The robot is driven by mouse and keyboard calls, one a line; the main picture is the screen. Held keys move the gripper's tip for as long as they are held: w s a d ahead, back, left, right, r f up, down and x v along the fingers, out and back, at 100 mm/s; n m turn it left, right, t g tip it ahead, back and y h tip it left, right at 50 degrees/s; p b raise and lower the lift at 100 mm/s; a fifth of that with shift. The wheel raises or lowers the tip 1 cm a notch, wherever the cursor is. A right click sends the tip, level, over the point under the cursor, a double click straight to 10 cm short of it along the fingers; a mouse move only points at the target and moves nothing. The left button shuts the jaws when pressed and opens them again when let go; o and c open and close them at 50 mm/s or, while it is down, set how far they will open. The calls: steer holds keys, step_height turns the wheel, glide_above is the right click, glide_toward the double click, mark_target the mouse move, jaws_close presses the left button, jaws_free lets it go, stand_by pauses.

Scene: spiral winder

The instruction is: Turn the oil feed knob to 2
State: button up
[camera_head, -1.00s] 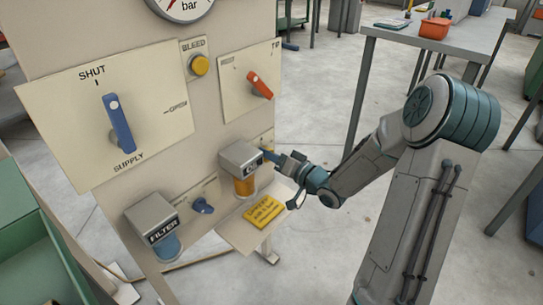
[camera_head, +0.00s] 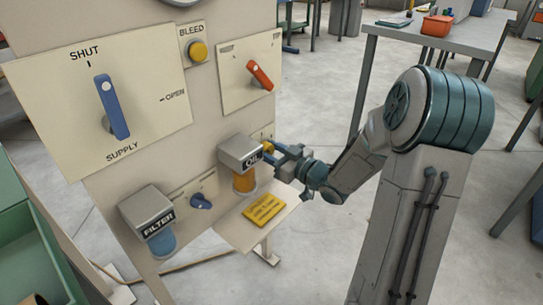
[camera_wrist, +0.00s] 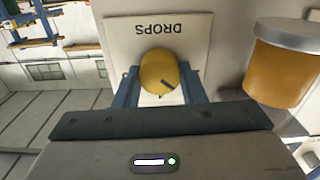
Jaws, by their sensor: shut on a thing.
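The oil feed knob (camera_wrist: 158,70) is a round yellow knob with a dark pointer line, on a cream plate marked DROPS (camera_wrist: 185,28) that appears upside down in the wrist view. My gripper (camera_wrist: 160,85) is shut on the knob, one blue finger on each side of it. The dial's numbers are not readable in the wrist view. In the head view my gripper (camera_head: 276,154) reaches the panel just right of the grey OIL unit (camera_head: 241,153); a small bit of the yellow knob (camera_head: 267,146) shows there.
The oil unit's amber bowl (camera_wrist: 280,75) is close on the right in the wrist view. The panel also carries an orange lever (camera_head: 260,75), a blue supply lever (camera_head: 112,107), a yellow bleed button (camera_head: 197,51), a small blue knob (camera_head: 201,201) and a FILTER unit (camera_head: 147,212). A yellow note (camera_head: 265,209) lies below.

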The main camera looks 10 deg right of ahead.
steer(key=shift+f+n+b, duration=0.1)
steer(key=shift+n+b, duration=1.4)
steer(key=shift+n, duration=0.7)
steer(key=o, duration=1)
steer(key=shift+s, duration=0.1)
steer(key=p+v, duration=0.4)
steer(key=v, duration=0.9)
steer(key=shift+s+d, duration=0.25)
steer(key=shift+s, duration=0.05)
